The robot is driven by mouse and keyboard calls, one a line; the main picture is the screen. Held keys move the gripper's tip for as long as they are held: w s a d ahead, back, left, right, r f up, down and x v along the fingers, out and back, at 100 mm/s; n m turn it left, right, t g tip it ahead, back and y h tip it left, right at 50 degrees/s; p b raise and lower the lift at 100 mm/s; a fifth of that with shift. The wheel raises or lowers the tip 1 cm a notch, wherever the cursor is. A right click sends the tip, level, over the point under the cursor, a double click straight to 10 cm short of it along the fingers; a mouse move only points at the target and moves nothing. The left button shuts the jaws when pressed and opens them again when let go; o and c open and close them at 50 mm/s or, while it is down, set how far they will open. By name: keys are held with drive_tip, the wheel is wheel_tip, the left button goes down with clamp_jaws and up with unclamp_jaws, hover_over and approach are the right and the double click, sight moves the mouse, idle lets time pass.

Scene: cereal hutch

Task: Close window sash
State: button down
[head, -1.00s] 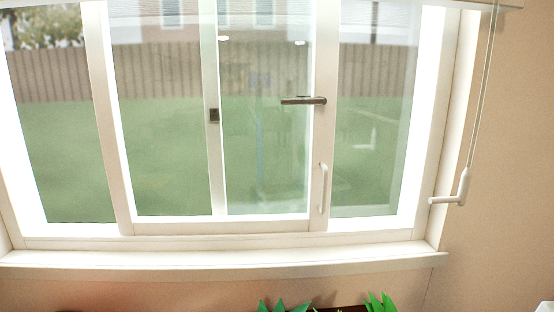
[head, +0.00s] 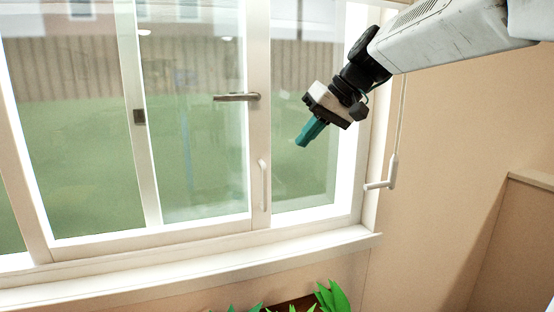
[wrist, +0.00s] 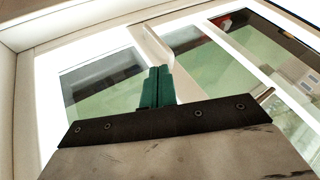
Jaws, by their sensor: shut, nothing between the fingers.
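The window has a white-framed sliding sash (head: 258,180) with a grey latch lever (head: 236,97) and a white vertical pull handle (head: 263,185) on its right stile. The sash stands left of the right jamb, with a glass pane (head: 305,175) between. My gripper (head: 302,142) has teal fingers. It is shut and empty, in front of that right-hand pane, right of the handle and above its height. In the wrist view, my gripper's fingers (wrist: 157,88) are together, with the white stile (wrist: 150,45) just beyond them. I cannot tell whether they touch it.
A white crank (head: 382,180) with a cord hangs on the wall right of the window. A white sill (head: 190,270) runs below. Green plant leaves (head: 332,297) rise at the bottom. The wall at right is mostly clear.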

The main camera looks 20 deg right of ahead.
drive_tip(key=w+a+f, duration=0.4)
drive_tip(key=w+f, duration=0.2)
drive_tip(key=shift+a+f, duration=0.2)
drive_tip(key=shift+f, duration=0.1)
idle(0.4)
